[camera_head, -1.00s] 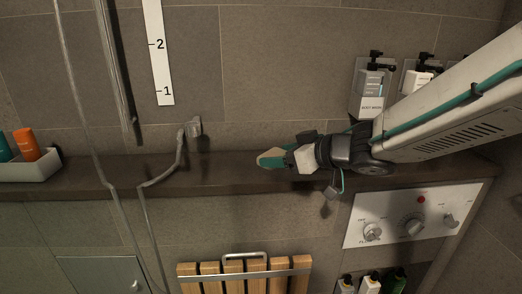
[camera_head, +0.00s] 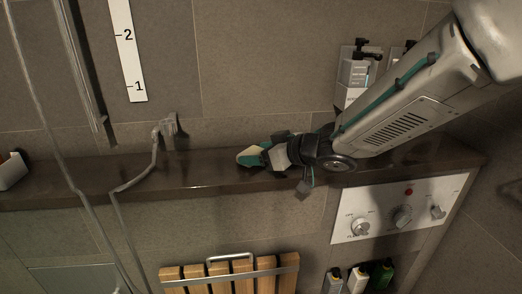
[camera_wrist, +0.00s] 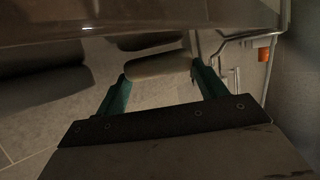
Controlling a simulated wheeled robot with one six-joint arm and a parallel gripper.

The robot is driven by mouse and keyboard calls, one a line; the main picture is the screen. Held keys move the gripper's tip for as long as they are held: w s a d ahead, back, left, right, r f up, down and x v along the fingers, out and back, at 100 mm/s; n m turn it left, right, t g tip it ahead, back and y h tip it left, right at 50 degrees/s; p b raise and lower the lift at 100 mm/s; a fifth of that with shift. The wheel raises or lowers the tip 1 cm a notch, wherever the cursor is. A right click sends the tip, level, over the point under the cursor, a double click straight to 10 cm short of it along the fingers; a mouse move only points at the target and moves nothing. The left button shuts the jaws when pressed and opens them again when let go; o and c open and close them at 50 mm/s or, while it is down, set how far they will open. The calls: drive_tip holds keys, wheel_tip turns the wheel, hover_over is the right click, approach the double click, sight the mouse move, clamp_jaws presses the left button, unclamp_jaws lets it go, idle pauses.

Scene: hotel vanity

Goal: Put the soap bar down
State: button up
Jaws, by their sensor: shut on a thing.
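My gripper (camera_head: 252,157) reaches in from the right, low over the dark stone ledge (camera_head: 205,172), its teal fingers pointing left. It is shut on the pale beige soap bar (camera_wrist: 160,67), which sits between the teal fingertips in the wrist view (camera_wrist: 163,80). In the head view only a pale bit of the soap (camera_head: 245,158) shows between the fingers. I cannot tell whether the soap touches the ledge. A similar darker oblong shape, perhaps its reflection or shadow, lies just beyond it in the wrist view.
Pump bottles (camera_head: 352,78) hang on the wall behind my arm. A white control panel (camera_head: 398,210) with knobs is below right. A hose (camera_head: 153,165) crosses the ledge left of my gripper. A white tray (camera_head: 12,171) stands far left. A slatted wooden seat (camera_head: 235,277) is below.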

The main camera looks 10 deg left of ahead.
drive_tip(key=shift+f, duration=0.1)
drive_tip(key=o, duration=1)
drive_tip(key=shift+f, duration=0.1)
drive_tip(key=shift+r, duration=0.2)
drive_tip(key=shift+s+d+r, duration=0.1)
drive_tip(key=shift+d+r, duration=0.1)
drive_tip(key=shift+d, duration=0.15)
drive_tip(key=v, duration=1.1)
drive_tip(key=shift+s, duration=0.15)
drive_tip(key=shift+d, duration=0.2)
